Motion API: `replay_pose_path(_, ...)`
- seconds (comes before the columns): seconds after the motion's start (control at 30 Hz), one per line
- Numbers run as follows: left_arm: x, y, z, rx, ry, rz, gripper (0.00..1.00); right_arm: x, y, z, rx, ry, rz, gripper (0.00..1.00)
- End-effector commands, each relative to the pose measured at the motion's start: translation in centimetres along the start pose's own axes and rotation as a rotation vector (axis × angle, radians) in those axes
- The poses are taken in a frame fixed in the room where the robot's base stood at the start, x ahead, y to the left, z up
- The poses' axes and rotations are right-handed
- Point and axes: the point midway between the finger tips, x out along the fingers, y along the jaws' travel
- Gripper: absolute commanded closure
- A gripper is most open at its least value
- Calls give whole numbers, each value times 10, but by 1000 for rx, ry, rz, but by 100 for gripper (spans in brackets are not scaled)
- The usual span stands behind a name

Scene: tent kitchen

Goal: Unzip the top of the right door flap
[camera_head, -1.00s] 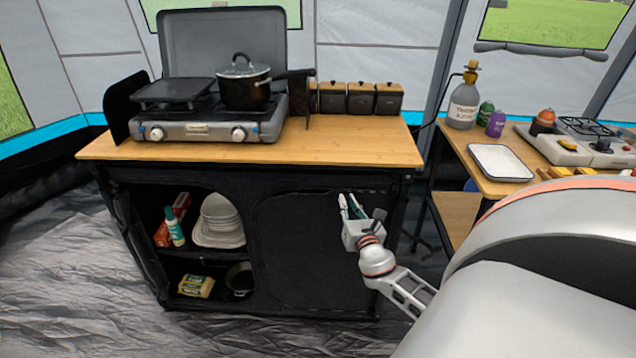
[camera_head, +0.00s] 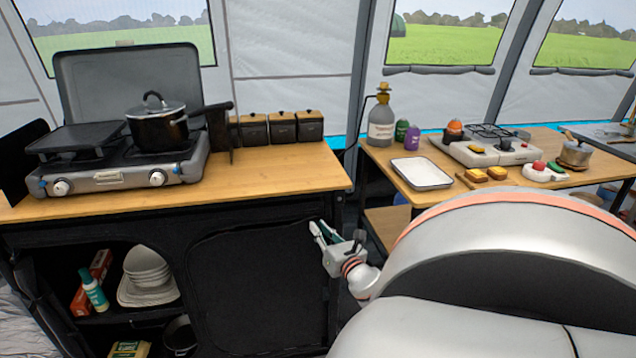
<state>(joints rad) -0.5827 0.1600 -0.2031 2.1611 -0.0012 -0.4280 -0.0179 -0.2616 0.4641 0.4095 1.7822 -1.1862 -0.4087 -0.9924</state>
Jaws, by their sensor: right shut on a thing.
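The right door flap (camera_head: 258,290) is a black panel on the front of the black kitchen cabinet, beneath the wooden counter. It hangs flat and covers its compartment. My right gripper (camera_head: 319,231) is at the flap's upper right corner, its fingers pointing up and left. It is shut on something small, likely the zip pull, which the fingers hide. The zip line along the flap's top is too dark to tell how much is open. My left gripper is not in view.
The wooden counter (camera_head: 270,181) overhangs just above my right gripper and carries a stove (camera_head: 110,180) with a black pot (camera_head: 158,128). The left compartment is open, showing bowls (camera_head: 148,270) and a bottle (camera_head: 95,292). A second table (camera_head: 390,180) stands right.

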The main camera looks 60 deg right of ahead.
Motion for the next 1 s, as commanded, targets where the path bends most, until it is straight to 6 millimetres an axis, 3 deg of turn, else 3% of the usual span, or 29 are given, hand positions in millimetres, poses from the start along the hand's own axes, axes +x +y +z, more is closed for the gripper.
replay_pose_path(0.03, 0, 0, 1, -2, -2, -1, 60, -1, -4, -1, -3, 1, -7, 80)
replay_pose_path(0.1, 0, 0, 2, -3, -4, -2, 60, -1, -3, -1, -3, 1, -7, 70)
replay_pose_path(0.53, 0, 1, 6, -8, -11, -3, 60, -8, -2, -2, -1, 2, -5, 70)
replay_pose_path(1.0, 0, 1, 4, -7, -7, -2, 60, -96, -3, -2, -2, 3, -8, 70)
